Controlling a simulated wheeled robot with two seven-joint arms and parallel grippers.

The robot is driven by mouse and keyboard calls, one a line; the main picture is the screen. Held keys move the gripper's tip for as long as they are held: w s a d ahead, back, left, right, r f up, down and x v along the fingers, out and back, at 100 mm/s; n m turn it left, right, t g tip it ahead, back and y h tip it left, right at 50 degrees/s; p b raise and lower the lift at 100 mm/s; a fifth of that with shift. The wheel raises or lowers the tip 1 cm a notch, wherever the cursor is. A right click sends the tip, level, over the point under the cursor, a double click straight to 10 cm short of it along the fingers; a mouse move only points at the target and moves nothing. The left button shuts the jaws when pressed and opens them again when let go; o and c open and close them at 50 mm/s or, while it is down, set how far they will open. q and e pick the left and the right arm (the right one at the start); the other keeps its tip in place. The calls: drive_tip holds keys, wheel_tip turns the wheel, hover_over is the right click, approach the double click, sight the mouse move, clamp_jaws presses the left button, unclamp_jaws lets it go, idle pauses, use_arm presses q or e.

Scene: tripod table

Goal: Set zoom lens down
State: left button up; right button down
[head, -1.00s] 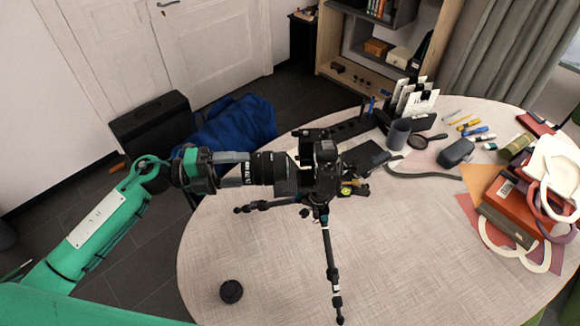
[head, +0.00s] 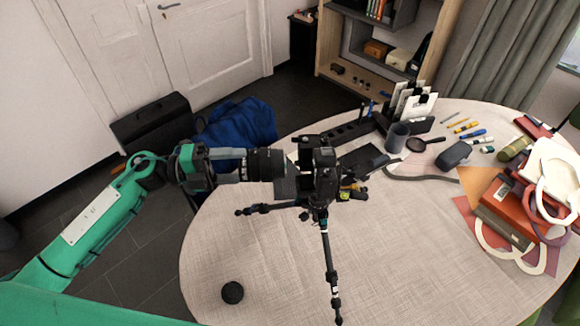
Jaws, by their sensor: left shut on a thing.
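My left gripper (head: 240,166) is shut on the black zoom lens (head: 265,165), which it holds level above the table's left part. A narrow gap shows between the lens's right end and the black camera (head: 322,172). The camera sits on a small tripod (head: 325,242) whose legs stand spread on the round table (head: 410,265). My right gripper is not in view.
A small round black cap (head: 232,292) lies at the table's near left, with bare tabletop around it. A grey cup (head: 397,137), a magnifying glass (head: 416,145), pens and a grey case (head: 454,155) stand farther back. A red box (head: 507,208) is at the right.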

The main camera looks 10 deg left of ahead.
use_arm(q)
wheel_tip(320, 180, up, 4)
drive_tip(key=shift+p, duration=1.15)
